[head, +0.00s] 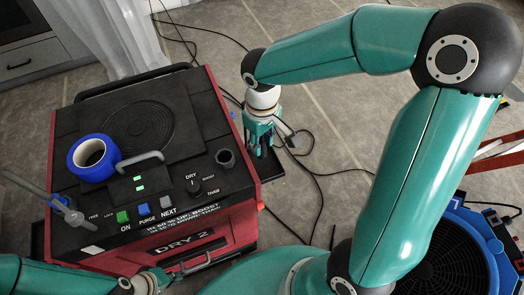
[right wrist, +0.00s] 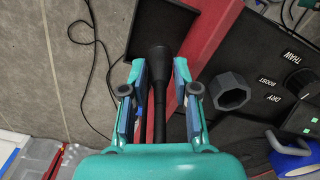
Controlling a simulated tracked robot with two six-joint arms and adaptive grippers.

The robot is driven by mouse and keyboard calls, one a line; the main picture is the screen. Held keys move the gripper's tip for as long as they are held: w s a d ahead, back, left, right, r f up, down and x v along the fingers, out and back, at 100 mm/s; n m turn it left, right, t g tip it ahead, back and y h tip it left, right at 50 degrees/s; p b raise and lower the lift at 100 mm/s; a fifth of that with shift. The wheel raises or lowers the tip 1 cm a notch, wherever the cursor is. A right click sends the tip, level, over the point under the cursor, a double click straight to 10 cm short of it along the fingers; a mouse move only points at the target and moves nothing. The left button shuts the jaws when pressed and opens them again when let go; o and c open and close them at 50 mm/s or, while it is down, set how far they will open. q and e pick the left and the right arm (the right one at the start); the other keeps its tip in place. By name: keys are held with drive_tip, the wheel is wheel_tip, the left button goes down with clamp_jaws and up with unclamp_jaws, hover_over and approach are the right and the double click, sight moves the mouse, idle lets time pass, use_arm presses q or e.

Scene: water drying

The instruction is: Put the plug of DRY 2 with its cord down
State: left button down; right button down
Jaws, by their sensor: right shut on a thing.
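The red and black machine DRY 2 (head: 160,222) stands at the left of the head view, its black top with buttons and a dial facing up. My right gripper (head: 260,143) points down just beyond its right side. In the right wrist view, a dark rod-like piece, apparently the plug with its cord (right wrist: 159,75), lies between the fingers of my right gripper (right wrist: 160,100). The gripper is shut on it. The plug's prongs are not visible. My left gripper (head: 165,274) is low at the machine's front, near the silver handle; its fingertips are too unclear to read.
A blue tape roll (head: 78,158) sits on the machine top. A black ledge (head: 268,168) juts from the machine's right side. Dark cords (head: 320,195) loop over the grey tile floor. A blue fan-like unit (head: 487,240) stands at lower right.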

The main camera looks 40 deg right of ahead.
drive_tip(key=shift+f, duration=2.35)
drive_tip(key=c, duration=1.2)
unclamp_jaws()
drive_tip(key=shift+f, duration=0.1)
drive_tip(key=shift+o, duration=0.2)
wheel_tip(320, 180, up, 12)
drive_tip(key=shift+r, duration=0.15)
